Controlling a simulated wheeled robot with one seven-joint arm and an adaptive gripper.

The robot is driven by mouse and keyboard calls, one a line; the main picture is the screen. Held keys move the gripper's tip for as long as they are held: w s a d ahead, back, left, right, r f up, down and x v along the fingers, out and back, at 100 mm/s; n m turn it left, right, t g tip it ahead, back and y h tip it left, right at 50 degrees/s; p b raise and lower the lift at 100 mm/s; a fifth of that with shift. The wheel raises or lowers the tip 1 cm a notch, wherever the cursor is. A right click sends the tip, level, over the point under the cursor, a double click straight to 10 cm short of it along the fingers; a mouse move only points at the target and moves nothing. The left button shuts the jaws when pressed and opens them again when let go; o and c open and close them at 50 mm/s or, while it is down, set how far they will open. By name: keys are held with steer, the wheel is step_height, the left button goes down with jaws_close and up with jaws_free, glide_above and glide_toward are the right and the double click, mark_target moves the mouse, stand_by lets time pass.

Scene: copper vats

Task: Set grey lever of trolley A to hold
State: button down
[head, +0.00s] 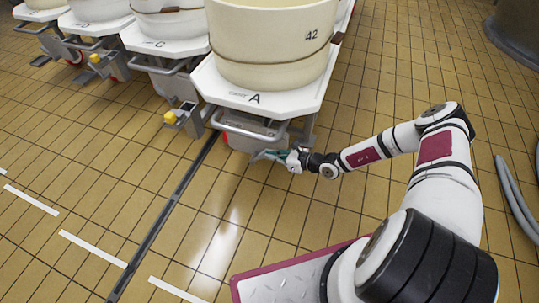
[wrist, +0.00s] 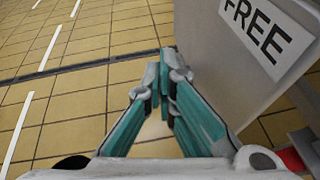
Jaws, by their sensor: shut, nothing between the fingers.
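Trolley A (head: 215,85) has a white top marked A and bears a cream vat (head: 265,45) numbered 42. Grey metalwork (head: 250,127) hangs below its front edge. In the wrist view, a grey plate (wrist: 225,60) with a white label reading FREE fills the upper right. I cannot tell for certain whether this plate is the grey lever. My gripper (wrist: 165,78), with teal fingers, is shut and empty, its tips close beside the plate's left side. In the head view my gripper (head: 262,155) is low under the trolley's front, partly blending with the metalwork.
Trolley C (head: 160,42) and more trolleys stand in a row to the left. A yellow-knobbed part (head: 171,117) juts out below trolley C. A dark floor channel (head: 165,215) crosses the tiles. Grey hoses (head: 515,200) lie at the right. The tiled floor ahead is clear.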

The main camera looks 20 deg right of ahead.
steer(key=r+p+v, duration=0.1)
steer(key=p+v, duration=0.2)
steer(key=v, duration=0.8)
steer(key=shift+a+r, duration=0.3)
steer(key=shift+f, duration=0.1)
steer(key=f+g+b, duration=0.1)
steer(key=f, duration=0.1)
steer(key=d+f+g+h+b, duration=0.1)
steer(key=b, duration=0.1)
steer(key=f+g+h+b, duration=0.1)
steer(key=f, duration=0.1)
steer(key=shift+d+f+b, duration=0.25)
steer(key=shift+f+b, duration=0.05)
steer(key=shift+b, duration=0.05)
